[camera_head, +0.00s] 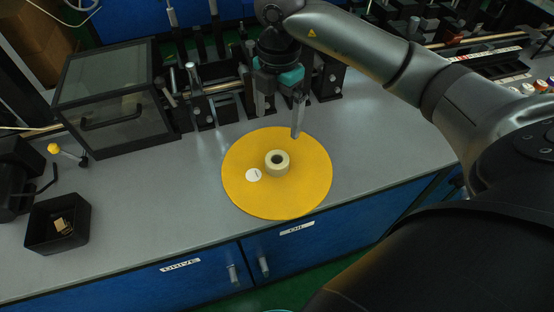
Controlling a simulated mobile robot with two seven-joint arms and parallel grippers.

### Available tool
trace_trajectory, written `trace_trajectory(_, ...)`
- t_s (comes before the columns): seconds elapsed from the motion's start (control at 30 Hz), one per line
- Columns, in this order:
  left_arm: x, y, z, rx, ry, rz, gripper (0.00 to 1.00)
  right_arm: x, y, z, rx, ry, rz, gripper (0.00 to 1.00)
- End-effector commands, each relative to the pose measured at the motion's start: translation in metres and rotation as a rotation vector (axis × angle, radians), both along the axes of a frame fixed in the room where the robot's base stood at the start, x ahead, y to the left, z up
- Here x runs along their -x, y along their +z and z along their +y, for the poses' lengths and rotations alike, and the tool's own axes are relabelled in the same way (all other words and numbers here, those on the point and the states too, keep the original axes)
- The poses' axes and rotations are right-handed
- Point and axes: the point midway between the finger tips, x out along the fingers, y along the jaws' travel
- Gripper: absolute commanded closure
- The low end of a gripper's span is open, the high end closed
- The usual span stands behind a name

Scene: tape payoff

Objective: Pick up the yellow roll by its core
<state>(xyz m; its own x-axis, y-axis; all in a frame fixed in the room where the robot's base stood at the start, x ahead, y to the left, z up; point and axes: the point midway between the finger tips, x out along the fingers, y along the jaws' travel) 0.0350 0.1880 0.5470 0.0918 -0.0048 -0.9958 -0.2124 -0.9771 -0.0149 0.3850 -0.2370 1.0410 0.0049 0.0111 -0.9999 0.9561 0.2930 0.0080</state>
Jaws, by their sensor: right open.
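The yellow roll (238,189) lies flat on the grey bench top (155,215), near its front edge. Its pale core (277,163) stands up from the middle as a short ring with a dark hole. A round white label sits on the disc left of the core. My right gripper (277,127) points down above the far side of the roll. Its two fingers are apart with nothing between them. Whether a fingertip touches the disc is hard to tell. My left gripper is not in view.
A dark box with a clear, handled cover (112,100) stands at the left. A black tray (57,222) with small tan pieces lies at the front left. Machine blocks and a rail (205,100) line the back. The bench between tray and roll is clear.

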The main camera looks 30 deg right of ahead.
Motion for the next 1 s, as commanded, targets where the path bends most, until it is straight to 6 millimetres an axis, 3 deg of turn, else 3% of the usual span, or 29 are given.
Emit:
trace_trajectory(0.4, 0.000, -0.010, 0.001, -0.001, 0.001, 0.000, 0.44, 0.002, -0.078, -0.003, 0.013, -0.010, 0.010, 0.00)
trace_trajectory(0.73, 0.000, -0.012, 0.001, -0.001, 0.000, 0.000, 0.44, 0.000, -0.106, -0.002, 0.011, -0.008, 0.007, 0.00)
trace_trajectory(1.0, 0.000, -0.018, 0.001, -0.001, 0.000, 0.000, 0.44, -0.003, -0.145, -0.002, 0.010, -0.008, 0.006, 0.00)
